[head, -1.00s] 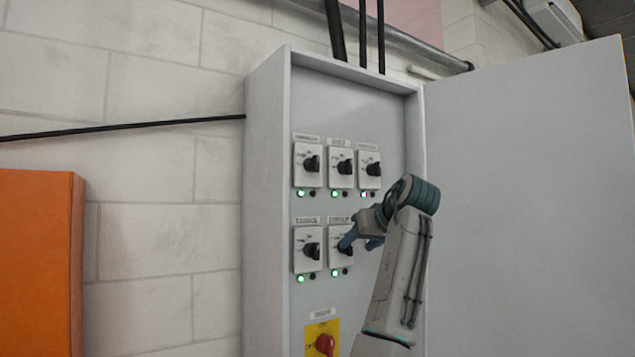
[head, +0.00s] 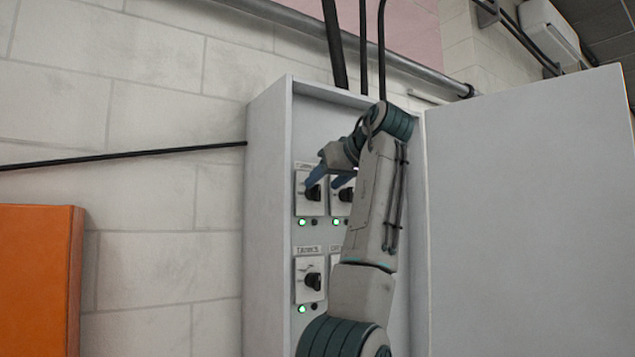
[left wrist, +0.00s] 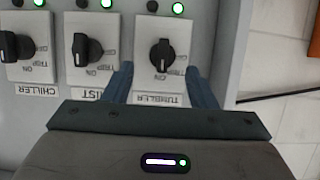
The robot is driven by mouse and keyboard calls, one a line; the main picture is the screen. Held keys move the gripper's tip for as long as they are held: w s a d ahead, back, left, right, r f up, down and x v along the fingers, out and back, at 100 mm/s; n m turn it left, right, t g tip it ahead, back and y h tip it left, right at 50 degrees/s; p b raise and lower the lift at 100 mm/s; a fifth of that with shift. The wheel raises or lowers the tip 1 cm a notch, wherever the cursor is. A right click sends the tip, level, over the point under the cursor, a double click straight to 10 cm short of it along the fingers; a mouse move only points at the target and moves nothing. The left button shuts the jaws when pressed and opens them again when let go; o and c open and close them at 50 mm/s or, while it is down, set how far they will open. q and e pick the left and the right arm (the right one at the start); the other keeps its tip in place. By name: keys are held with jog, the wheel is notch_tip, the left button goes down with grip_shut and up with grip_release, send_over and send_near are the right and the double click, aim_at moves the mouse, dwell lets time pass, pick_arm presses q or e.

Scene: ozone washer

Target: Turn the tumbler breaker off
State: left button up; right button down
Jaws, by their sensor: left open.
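The tumbler breaker (left wrist: 162,55) has a black knob on a pale plate, labelled TUMBLER, upside down in the left wrist view. It is the upper-left breaker (head: 310,200) in the head view. Its green lamp (left wrist: 178,8) is lit, also in the head view (head: 302,222); the lamp beside it is dark. My left gripper (left wrist: 159,70) is open and empty. In the left wrist view its blue fingers lie on either side of the knob's line, tips near the plate's label end. In the head view the gripper (head: 327,181) partly covers the plate. Contact cannot be told. My right gripper is not in view.
Beside it are the mist breaker (left wrist: 85,50) and chiller breaker (left wrist: 15,45), with green lamps lit. Another breaker (head: 311,280) sits below. The grey cabinet (head: 265,220) has its door (head: 525,210) open at right. An orange box (head: 38,280) stands left.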

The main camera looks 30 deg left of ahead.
aim_at(319, 185)
pick_arm(q)
jog(key=p+x, duration=0.1)
jog(key=x, duration=0.2)
jog(key=shift+a, duration=0.3)
jog(key=shift+w+a+f, duration=0.1)
jog(key=shift+w+f, duration=0.05)
jog(key=c, duration=1)
jog(key=shift+o, duration=0.2)
